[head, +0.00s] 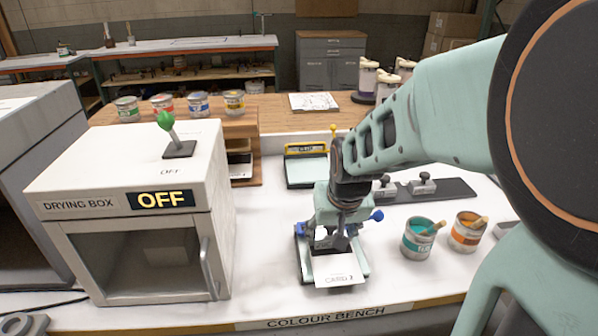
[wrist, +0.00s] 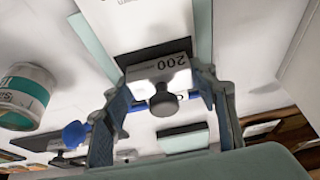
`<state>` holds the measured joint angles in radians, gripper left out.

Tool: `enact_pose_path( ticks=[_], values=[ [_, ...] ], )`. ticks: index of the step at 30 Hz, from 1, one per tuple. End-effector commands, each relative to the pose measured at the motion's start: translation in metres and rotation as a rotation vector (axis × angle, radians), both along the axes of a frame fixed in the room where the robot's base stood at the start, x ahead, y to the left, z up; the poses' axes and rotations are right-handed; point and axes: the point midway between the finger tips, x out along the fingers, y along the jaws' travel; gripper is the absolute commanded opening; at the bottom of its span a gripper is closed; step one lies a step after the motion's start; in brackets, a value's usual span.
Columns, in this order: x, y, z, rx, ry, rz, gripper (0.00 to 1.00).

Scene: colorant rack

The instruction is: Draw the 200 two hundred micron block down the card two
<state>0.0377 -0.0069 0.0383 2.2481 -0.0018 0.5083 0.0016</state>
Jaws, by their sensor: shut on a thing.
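The block marked 200 (wrist: 165,68) is between the fingers of my gripper (wrist: 162,88), which is shut on it. It has a pale labelled face, a dark front edge and a dark round knob. The block is at one end of a white card (wrist: 130,22) and seems to rest on it. In the head view my gripper (head: 332,232) points down over the card (head: 337,271), whose printed label is too small to read surely. The card lies on a pale green drawdown board (head: 304,262) with blue knobs. My gripper hides much of the block and board there.
A teal can (head: 417,240) and an orange can (head: 466,232) stand at the right. A dark block rack (head: 450,188) lies behind them. The white drying box (head: 130,200), signed OFF, stands left. A yellow-handled green board (head: 306,168) lies behind. Bare bench shows between box and board.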

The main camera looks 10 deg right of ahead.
Motion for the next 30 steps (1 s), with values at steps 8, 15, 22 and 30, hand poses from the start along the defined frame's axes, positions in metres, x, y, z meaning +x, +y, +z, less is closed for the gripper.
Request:
enact_pose_path(
  ticks=[8,15,22,30],
  values=[
    [-0.004,0.0,0.0,0.0,-0.003,0.0,0.13],
    [-0.01,0.0,-0.001,0.0,-0.002,0.0,0.13],
    [-0.017,0.0,-0.003,0.0,0.002,0.0,0.13],
    [-0.026,0.0,-0.003,0.0,0.005,0.001,0.13]
  ],
)
